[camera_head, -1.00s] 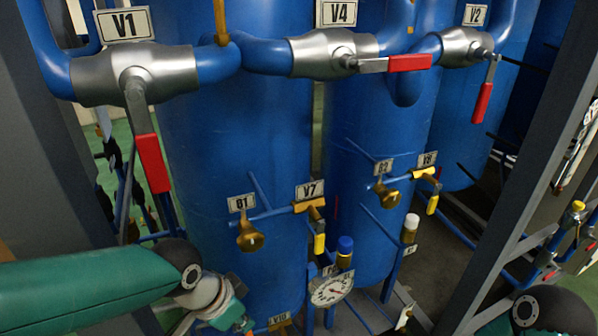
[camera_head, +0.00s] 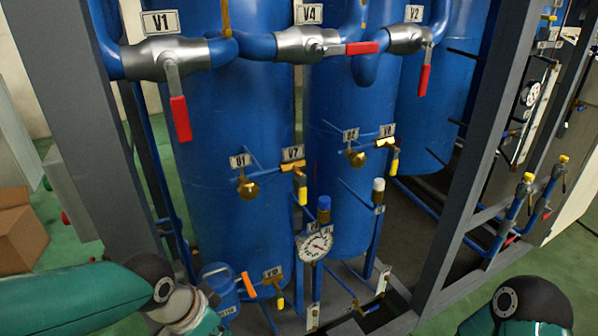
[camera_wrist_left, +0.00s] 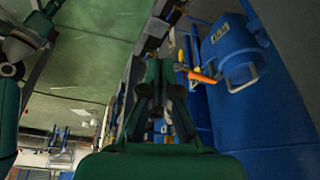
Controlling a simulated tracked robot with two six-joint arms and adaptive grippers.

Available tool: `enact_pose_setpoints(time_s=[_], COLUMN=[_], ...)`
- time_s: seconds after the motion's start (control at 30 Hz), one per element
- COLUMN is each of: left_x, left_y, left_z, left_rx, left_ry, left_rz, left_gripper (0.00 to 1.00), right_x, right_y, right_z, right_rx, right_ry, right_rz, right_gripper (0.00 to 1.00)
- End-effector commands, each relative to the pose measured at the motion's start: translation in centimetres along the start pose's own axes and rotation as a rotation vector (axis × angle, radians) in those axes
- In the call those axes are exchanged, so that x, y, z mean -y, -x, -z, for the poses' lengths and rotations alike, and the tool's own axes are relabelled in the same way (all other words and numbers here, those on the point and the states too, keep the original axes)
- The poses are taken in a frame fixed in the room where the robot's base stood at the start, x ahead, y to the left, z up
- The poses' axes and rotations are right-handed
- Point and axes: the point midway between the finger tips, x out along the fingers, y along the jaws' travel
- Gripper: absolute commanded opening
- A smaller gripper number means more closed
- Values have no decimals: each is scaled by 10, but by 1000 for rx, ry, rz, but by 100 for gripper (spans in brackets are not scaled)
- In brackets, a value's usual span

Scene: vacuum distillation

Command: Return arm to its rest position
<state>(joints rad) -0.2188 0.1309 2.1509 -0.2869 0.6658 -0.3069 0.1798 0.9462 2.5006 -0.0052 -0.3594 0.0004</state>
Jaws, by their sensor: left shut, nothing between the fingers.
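My left arm (camera_head: 150,290) comes in at the lower left of the head view, and its gripper end is cut off by the bottom edge. In the left wrist view my left gripper (camera_wrist_left: 160,88) is shut and empty, with its dark fingers close together. Part of my right arm (camera_head: 530,305) shows at the lower right of the head view. My right gripper is out of view.
Blue columns (camera_head: 235,140) carry valves V1 (camera_head: 165,60), V4 and V2 with red handles. A pressure gauge (camera_head: 315,245) stands low between columns. Grey frame posts (camera_head: 95,130) flank them. A cardboard box (camera_head: 20,230) is at the left. Green floor (camera_head: 60,220) lies around.

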Motion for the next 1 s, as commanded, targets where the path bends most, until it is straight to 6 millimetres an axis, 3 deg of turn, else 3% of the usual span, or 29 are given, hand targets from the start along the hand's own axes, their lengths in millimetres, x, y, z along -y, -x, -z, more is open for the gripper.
enact_pose_setpoints(time_s=[0.27, 0.47, 0.57, 0.7, 0.8, 0.9, 1.0], left_x=[-6, -22, -39, -82, -108, -113, -102], left_y=[-61, -114, -147, -200, -226, -239, -245], left_z=[-31, -79, -111, -164, -189, -192, -182], left_rx=[171, 295, 347, 399, 388, 333, 249], left_ry=[43, 139, 234, 459, 638, 748, 828], left_rz=[-95, -199, -262, -345, -346, -297, -233], left_gripper=[0, 0, 0, 0, 0, 0, 0], right_x=[2, 3, 4, 5, 5, 5, 5], right_y=[3, 6, 8, 11, 13, 12, 12], right_z=[1, 1, 1, 1, 1, 1, 1], right_rx=[-3, -2, -2, -2, -2, -2, -2], right_ry=[3, 4, 4, 4, 4, 4, 4], right_rz=[0, 0, 0, 0, 0, 0, 0], right_gripper=[0, 0, 0, 0, 0, 0, 0])
